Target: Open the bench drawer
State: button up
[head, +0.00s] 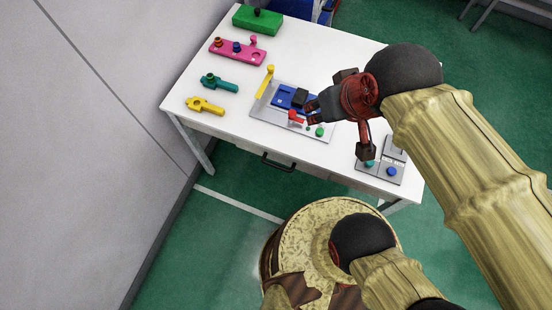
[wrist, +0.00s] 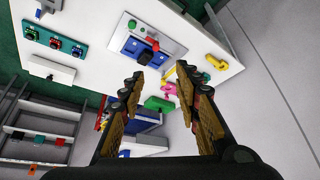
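The bench (head: 215,115) is a white table seen in the head view. The bench drawer (head: 300,170) is a pale front beneath its near edge and looks closed. The drawer has a dark bar handle (head: 278,162). My gripper (head: 312,109) is above the bench top, up and to the right of the handle, and apart from it. In the wrist view my gripper (wrist: 159,78) has its two fingers spread with nothing between them. The bench top (wrist: 90,30) shows there too, but I cannot make out the drawer or handle in that view.
A grey plate (head: 262,112) with a blue fixture lies near my gripper. Yellow (head: 205,106) and teal (head: 219,84) tools, a pink plate (head: 237,52) and a green block (head: 257,19) lie left. A button box (head: 380,172) stands right. Green floor before the drawer is partly clear.

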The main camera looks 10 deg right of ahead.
jog(key=w+a+f+n+g+b, duration=0.1)
jog(key=a+f, duration=0.1)
jog(key=f, duration=0.4)
jog(key=w+a+f+n+g+b, duration=0.1)
jog(key=a+f+g+b, duration=0.1)
jog(key=f, duration=0.4)
jog(key=w+a+f+n+g+b, duration=0.1)
jog(key=a+f+g+b, duration=0.1)
jog(key=f, duration=0.4)
jog(key=shift+a+f+n, duration=0.15)
jog(key=shift+a+n, duration=0.15)
jog(key=shift+a, duration=0.3)
jog(key=c, duration=0.3)
jog(key=n+g+h+b, duration=0.2)
jog(key=n+h+b, duration=0.2)
jog(key=n+h, duration=0.15)
send_near(275, 166)
jog(key=shift+n+y, duration=0.35)
jog(key=b+x, duration=0.1)
jog(key=x, duration=0.3)
jog(key=b+x, duration=0.1)
jog(key=x, duration=0.3)
jog(key=shift+d, duration=0.4)
jog(key=shift+c, duration=0.3)
jog(key=c, duration=0.4)
grip_shut()
